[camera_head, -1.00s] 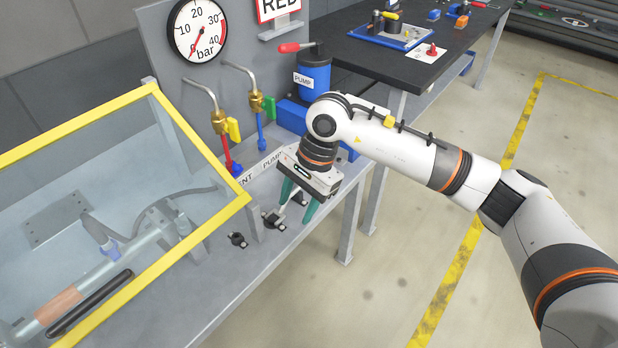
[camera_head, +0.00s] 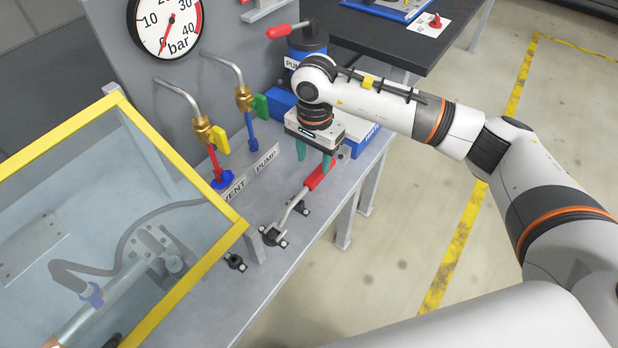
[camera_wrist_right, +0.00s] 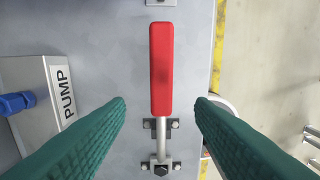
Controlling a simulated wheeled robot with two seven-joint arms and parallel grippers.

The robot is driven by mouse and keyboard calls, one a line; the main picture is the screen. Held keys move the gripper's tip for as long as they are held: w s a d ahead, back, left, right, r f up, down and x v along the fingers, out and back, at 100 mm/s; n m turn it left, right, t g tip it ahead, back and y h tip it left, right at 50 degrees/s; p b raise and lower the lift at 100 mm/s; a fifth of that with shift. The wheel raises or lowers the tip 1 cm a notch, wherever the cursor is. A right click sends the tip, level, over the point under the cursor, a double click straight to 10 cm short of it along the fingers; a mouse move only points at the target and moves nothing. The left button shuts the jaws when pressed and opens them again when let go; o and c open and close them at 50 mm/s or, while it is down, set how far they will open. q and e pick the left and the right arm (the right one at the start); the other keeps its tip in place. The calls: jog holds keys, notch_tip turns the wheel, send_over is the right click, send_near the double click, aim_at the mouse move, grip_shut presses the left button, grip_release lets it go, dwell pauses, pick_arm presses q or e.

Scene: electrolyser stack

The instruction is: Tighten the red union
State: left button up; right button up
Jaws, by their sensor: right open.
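A tool with a red handle (camera_head: 318,177) and a metal shaft lies across black brackets near the bench's front edge. In the right wrist view its red handle (camera_wrist_right: 161,68) runs lengthwise between the fingers, with a gap on both sides. My right gripper (camera_head: 314,158) is open over the handle's far end and holds nothing; its green fingers (camera_wrist_right: 160,125) show apart in the right wrist view. A red pipe (camera_head: 213,160) comes down from a brass fitting to a blue nut (camera_head: 222,181) by the VENT label; I cannot make out a red union. My left gripper is not in view.
A glass case with a yellow frame (camera_head: 180,295) stands at the left. Behind are a gauge (camera_head: 165,22), a VENT/PUMP label block (camera_head: 252,172), a blue pipe (camera_head: 251,130) and a blue pump (camera_head: 306,42). Open floor lies right of the bench.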

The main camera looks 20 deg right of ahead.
aim_at(314, 177)
notch_tip(314, 177, down, 2)
jog(key=shift+f, duration=0.35)
notch_tip(314, 177, down, 4)
jog(key=shift+s+f+p, duration=0.1)
jog(key=shift+f+p, duration=0.05)
jog(key=shift+p, duration=0.8)
jog(key=shift+f, duration=0.35)
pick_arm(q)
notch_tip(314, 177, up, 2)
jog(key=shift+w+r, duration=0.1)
pick_arm(e)
jog(key=shift+f, duration=0.1)
jog(key=shift+c, duration=0.2)
grip_shut()
